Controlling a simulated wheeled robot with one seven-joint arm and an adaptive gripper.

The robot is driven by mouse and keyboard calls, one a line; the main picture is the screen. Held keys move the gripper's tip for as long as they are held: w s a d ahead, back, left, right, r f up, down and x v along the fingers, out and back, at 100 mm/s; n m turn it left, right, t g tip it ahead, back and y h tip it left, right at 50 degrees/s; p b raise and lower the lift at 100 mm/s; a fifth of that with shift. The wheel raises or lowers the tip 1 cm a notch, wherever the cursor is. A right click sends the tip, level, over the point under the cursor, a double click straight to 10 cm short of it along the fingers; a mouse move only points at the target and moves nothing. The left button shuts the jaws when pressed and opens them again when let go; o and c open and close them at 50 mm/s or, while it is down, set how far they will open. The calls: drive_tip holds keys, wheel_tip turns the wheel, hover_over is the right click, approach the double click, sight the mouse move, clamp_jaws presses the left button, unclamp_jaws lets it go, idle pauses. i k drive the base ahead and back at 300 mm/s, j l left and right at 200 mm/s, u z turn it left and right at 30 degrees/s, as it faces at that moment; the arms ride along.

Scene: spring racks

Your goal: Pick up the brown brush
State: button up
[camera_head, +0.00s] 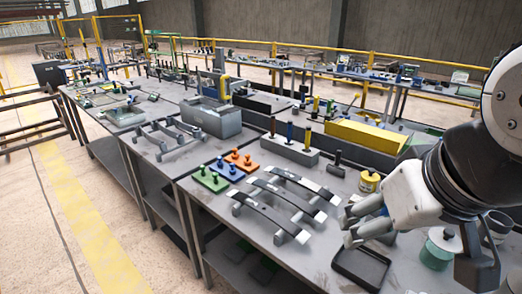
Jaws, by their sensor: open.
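A grey holder block (287,150) stands on the bench with upright handles in it: a dark, brownish one (272,127) at the left, a blue one (289,132) and a yellowish one (307,137). The brownish one may be the brown brush, but it is too small to tell, and no other brown brush is clear. My gripper (346,225) is at the right, open and seemingly empty, above the bench. It is in front and to the right of the holder, apart from it.
Curved dark leaf springs (272,220) lie left of my gripper. A black tray (361,268) is below it. A yellow tin (369,181), a dark hammer-like tool (337,163) and a long yellow box (366,137) stand behind. A teal jar (438,250) is at the right.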

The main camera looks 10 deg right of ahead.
sight(272, 136)
drive_tip(key=i+j, duration=0.2)
drive_tip(key=i+j+z, duration=0.1)
drive_tip(key=i+j, duration=0.15)
drive_tip(key=j, duration=0.15)
drive_tip(key=i+j, duration=0.2)
drive_tip(key=j, duration=0.15)
drive_tip(key=i+j+z, duration=0.1)
drive_tip(key=i+j, duration=0.3)
drive_tip(key=j, duration=0.25)
drive_tip(key=i+j+z, duration=0.1)
drive_tip(key=j, duration=0.25)
drive_tip(key=i+j+z, duration=0.1)
drive_tip(key=i+j, duration=0.35)
drive_tip(key=j, duration=0.3)
